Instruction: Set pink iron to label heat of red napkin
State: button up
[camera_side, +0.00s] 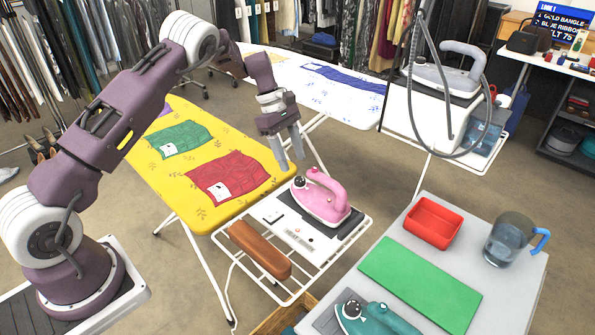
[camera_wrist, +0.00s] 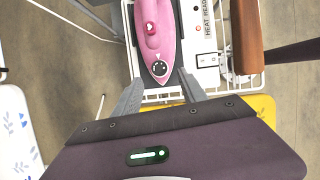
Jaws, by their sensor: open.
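The pink iron (camera_side: 322,197) rests on a dark pad on the white wire rack at the end of the yellow ironing board. Its black dial (camera_wrist: 159,68) faces up in the wrist view; the setting is too small to read. The red napkin (camera_side: 227,176) lies flat on the yellow board, with a white label (camera_side: 223,190) near its front edge. The label's marks cannot be made out. My gripper (camera_side: 291,158) is open and empty, pointing down above the board's edge, behind and left of the iron. In the wrist view my gripper (camera_wrist: 161,92) has its fingers either side of the dial's line.
A green napkin (camera_side: 180,139) lies farther back on the yellow board (camera_side: 150,167). A brown wooden block (camera_side: 260,249) and a switch panel share the rack (camera_side: 345,240). A grey table at right holds a red tray (camera_side: 433,222), a jug (camera_side: 510,240), a green mat (camera_side: 420,283) and a teal iron (camera_side: 375,318).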

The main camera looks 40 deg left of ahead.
aim_at(300, 179)
jog(key=x, duration=0.5)
jog(key=shift+d+f, duration=0.1)
jog(key=shift+c, duration=0.3)
grip_shut()
jog(key=m, duration=0.1)
jog(key=m+g, duration=0.1)
jog(key=m, duration=0.2)
jog(key=shift+w+m+g, duration=0.25)
jog(key=shift+m+g, duration=0.15)
jog(key=shift+o, duration=0.3)
grip_release()
jog(key=v, duration=0.7)
